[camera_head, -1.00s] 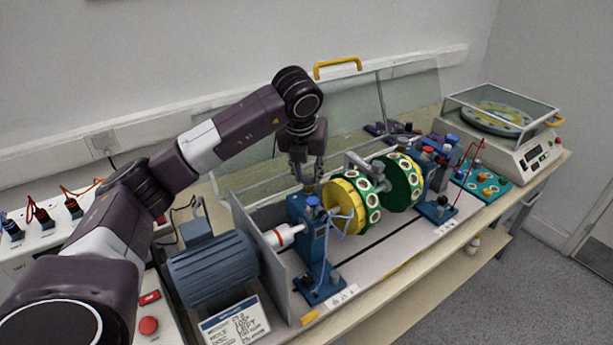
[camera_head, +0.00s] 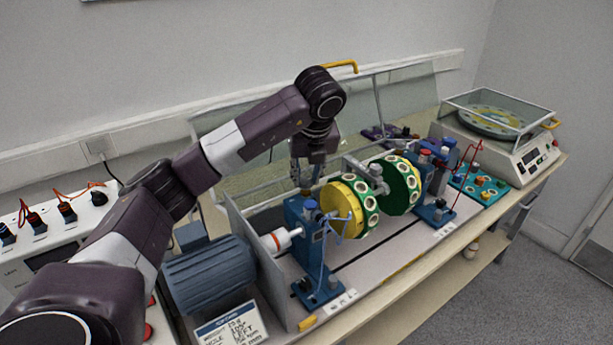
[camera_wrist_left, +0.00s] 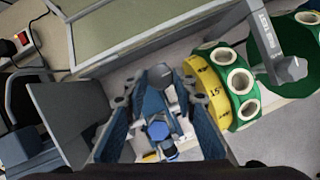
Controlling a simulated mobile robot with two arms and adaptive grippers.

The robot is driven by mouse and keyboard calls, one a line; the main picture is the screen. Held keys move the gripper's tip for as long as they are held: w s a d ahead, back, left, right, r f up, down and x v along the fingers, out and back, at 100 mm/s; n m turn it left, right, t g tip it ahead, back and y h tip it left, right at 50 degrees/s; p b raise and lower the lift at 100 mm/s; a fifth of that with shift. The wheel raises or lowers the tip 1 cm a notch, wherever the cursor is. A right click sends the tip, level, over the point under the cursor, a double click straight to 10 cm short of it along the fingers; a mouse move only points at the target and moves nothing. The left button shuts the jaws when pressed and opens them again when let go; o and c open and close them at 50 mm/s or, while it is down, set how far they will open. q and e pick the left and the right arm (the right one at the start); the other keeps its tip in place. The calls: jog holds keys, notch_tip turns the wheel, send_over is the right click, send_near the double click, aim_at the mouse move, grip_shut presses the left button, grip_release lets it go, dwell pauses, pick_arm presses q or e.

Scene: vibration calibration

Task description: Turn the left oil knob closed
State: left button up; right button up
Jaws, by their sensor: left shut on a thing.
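The blue left bearing stand (camera_head: 303,240) stands between the motor and the yellow-and-green disc (camera_head: 347,208). A blue cap (camera_head: 310,205) sits on its top; it also shows in the left wrist view (camera_wrist_left: 157,130). My left gripper (camera_head: 306,188) points down at the top of this stand, behind the blue cap. In the left wrist view its fingers (camera_wrist_left: 158,92) lie on either side of the stand's top, with a dark rounded knob (camera_wrist_left: 160,75) between the tips. It is shut on the left oil knob; the exact contact is hard to see. My right gripper is not in view.
A blue-grey motor (camera_head: 210,272) stands left of an upright grey plate (camera_head: 258,262). A raised clear cover (camera_head: 405,95) with a yellow handle (camera_head: 340,66) is behind. A second blue stand (camera_head: 437,212) is right of the green disc (camera_head: 401,185). A balance machine (camera_head: 500,140) is far right.

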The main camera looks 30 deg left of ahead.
pick_arm(q)
jog(key=shift+w+r, duration=0.1)
jog(key=shift+r, duration=0.1)
jog(key=o, duration=1.2)
jog(key=shift+f, duration=0.1)
jog(key=shift+c, duration=0.2)
jog(key=v, duration=1.2)
